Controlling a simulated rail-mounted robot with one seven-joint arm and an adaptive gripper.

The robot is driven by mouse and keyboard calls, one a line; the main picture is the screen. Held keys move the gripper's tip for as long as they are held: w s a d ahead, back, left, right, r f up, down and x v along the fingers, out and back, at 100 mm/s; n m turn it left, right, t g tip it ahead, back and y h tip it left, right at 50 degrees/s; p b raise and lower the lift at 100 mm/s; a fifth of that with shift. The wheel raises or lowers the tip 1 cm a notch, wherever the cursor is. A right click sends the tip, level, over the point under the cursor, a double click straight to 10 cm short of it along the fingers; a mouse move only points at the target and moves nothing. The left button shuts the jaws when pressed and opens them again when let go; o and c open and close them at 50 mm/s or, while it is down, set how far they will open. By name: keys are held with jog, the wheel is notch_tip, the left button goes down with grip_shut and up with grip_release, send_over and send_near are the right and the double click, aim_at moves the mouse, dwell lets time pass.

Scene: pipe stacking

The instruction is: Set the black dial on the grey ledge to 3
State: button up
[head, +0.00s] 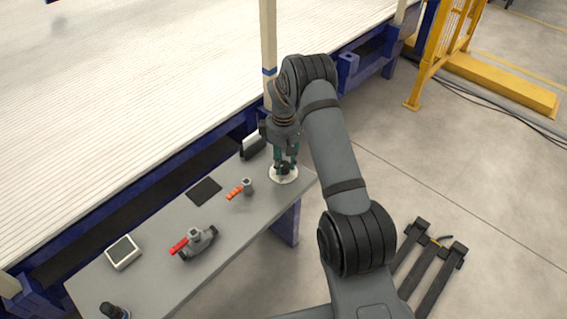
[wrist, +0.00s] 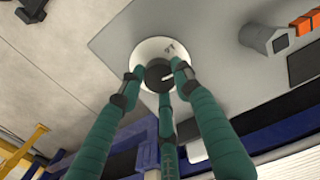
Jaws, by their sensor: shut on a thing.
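The black dial (wrist: 158,76) sits on a round white plate (head: 284,174) near the right end of the grey ledge (head: 236,222). In the wrist view the white plate (wrist: 146,53) shows around the dial, with a small dark marking on it that is too small to read for certain. A light pointer line shows on the dial's face. My gripper (wrist: 156,80) has three green fingers, shut around the dial from above. In the head view my gripper (head: 285,165) hides most of the dial.
On the ledge are a grey part with an orange handle (head: 234,193), a red-handled valve (head: 197,243), a black square pad (head: 204,191), a white-framed box (head: 123,252) and a dark knob (head: 112,310). A pale post (head: 268,40) stands close behind my gripper.

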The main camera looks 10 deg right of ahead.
jog(key=m+b, duration=0.1)
jog(key=m, duration=0.3)
jog(key=shift+m, duration=0.3)
jog(key=m, duration=0.3)
jog(key=shift+f+m+b, duration=0.1)
jog(key=shift+m+b, duration=0.2)
jog(key=shift+b, duration=0.1)
jog(key=m+b, duration=0.1)
jog(key=m, duration=0.3)
jog(key=shift+s+m+b, duration=0.1)
jog(key=shift+m+b, duration=0.4)
jog(key=shift+m, duration=1.6)
jog(key=o, duration=1.2)
jog(key=shift+c, duration=0.2)
jog(key=shift+r, duration=0.2)
